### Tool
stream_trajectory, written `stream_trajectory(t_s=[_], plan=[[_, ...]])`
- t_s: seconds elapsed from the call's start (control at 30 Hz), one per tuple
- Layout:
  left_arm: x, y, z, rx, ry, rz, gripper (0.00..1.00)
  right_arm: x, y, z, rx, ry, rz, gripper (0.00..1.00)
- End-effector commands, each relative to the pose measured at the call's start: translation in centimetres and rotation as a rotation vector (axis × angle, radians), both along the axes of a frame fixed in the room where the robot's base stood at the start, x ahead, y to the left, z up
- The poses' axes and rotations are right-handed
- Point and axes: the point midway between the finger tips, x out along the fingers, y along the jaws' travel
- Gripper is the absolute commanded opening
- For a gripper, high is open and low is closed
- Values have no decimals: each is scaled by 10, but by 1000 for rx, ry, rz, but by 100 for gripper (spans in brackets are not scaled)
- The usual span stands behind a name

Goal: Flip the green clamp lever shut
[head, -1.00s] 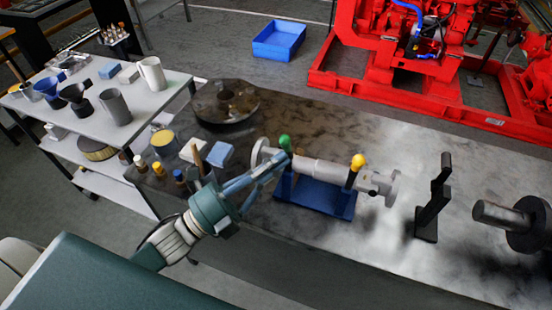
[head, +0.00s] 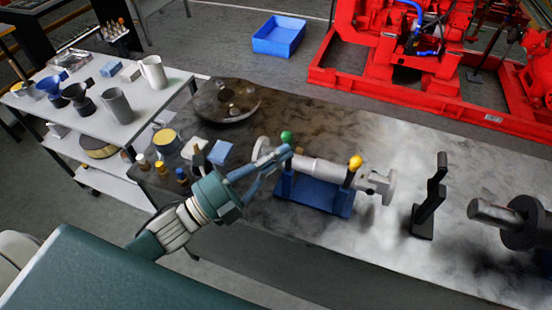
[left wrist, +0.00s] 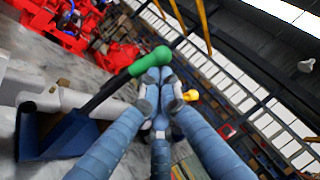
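The clamp stand (head: 318,196) is a blue base on the bench and holds a grey flanged pipe (head: 325,171). Its left lever has a green knob (head: 286,136) and stands raised at the pipe's left end. My left gripper (head: 277,155) is just below the knob in the head view. Its fingertips (left wrist: 159,88) are drawn together close beside the lever's upper end; contact is unclear. My right gripper is out of view.
A yellow-knobbed lever (head: 355,162) stands at the pipe's right. A black bracket (head: 429,200) and a shaft with a dark flange (head: 505,216) are further right. Small bottles and blocks (head: 197,155) crowd the bench's left end.

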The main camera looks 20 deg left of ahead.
Motion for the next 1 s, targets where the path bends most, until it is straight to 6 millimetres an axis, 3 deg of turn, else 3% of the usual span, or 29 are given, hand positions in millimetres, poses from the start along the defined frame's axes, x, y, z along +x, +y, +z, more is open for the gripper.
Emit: stream_trajectory(t_s=[0.27,0.7,1.0], plan=[[25,-1,13,-1,-8,0,0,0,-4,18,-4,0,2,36],[81,-3,12,-1,-8,0,0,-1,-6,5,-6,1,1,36],[113,-3,5,8,36,-2,0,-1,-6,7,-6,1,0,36]])
